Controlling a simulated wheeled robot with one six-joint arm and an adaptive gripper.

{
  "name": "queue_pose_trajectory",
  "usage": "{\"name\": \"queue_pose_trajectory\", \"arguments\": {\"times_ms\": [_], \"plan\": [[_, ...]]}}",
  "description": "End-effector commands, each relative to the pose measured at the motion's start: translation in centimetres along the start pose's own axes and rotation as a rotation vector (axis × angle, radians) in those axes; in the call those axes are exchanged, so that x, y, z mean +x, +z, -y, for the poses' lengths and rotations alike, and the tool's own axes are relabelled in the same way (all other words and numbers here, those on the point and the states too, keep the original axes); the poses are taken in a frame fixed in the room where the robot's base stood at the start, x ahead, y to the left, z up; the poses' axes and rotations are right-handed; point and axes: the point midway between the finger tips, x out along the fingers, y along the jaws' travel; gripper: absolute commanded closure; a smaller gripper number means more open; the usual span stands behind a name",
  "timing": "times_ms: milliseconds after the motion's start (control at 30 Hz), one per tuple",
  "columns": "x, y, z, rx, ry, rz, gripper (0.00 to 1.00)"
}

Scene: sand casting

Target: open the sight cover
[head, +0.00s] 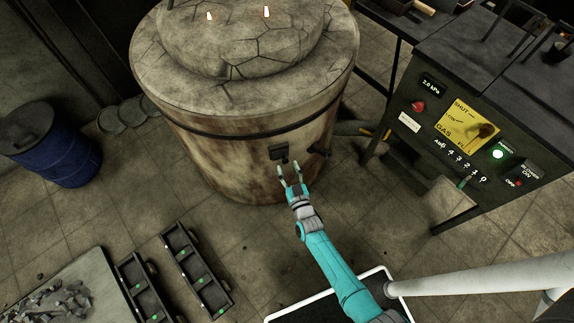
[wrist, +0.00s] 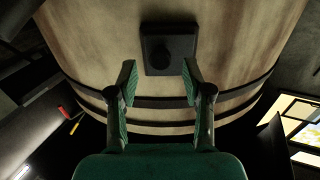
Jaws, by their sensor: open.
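The sight cover (head: 279,152) is a small dark plate on the front wall of the round, rust-stained furnace (head: 215,150), below a dark band. In the wrist view the sight cover (wrist: 168,62) is a dark square with a round knob, lying against the wall, and no opening shows. My gripper (head: 289,170) is open and empty, just in front of and slightly below the cover in the head view. In the wrist view the fingertips of my gripper (wrist: 159,68) are spread to either side of the cover's near edge. Whether they touch it, I cannot tell.
A dark pipe stub (head: 320,151) sticks out of the furnace right of the cover. A control panel (head: 465,140) with a lit green button stands at the right. A blue barrel (head: 50,155) is at the left. Black moulds (head: 195,270) lie at lower left.

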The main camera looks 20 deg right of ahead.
Motion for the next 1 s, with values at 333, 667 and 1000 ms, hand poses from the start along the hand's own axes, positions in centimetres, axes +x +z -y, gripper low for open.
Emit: {"name": "queue_pose_trajectory", "arguments": {"times_ms": [333,667,1000], "plan": [[1.8,0.0,0.0,0.000,0.000,0.001,0.50],[1.8,0.0,0.0,0.000,0.000,0.001,0.88],[1.8,0.0,0.0,-0.005,-0.001,0.001,1.00]]}}
